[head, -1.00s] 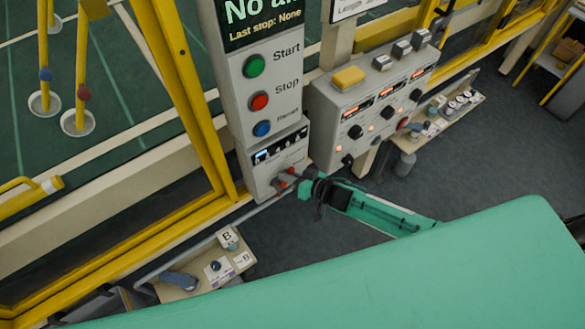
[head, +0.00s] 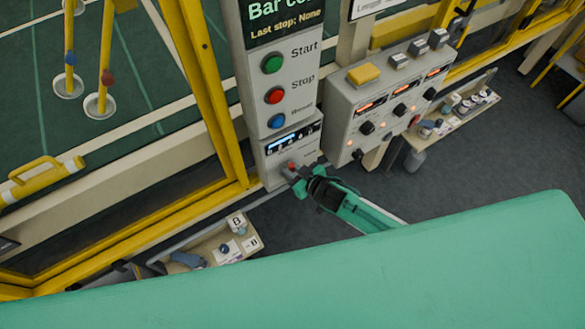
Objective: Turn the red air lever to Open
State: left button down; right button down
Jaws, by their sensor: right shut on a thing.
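The red air lever (head: 291,166) is on the lower grey panel of the control post (head: 272,168), below a small lit display. Only a bit of its red shows; the rest is hidden by my right gripper (head: 295,175), so its exact angle is hard to tell. My right gripper is at the lever and shut on it, with its green arm reaching in from the lower right. My left gripper is not in view.
Above the lever are a blue button (head: 277,121), a red Stop button (head: 275,96) and a green Start button (head: 272,63). A grey knob box (head: 385,100) stands close on the right. Yellow guard posts (head: 203,95) stand left. A low shelf (head: 215,248) lies below.

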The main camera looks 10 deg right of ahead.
jog(key=shift+f, duration=0.1)
jog(key=c, duration=1.6)
grip_release()
jog(key=shift+c, duration=0.2)
jog(key=shift+s, duration=0.1)
jog(key=b+v, duration=0.3)
jog(key=v, duration=1)
jog(key=shift+s, duration=0.3)
jog(key=shift+d, duration=0.1)
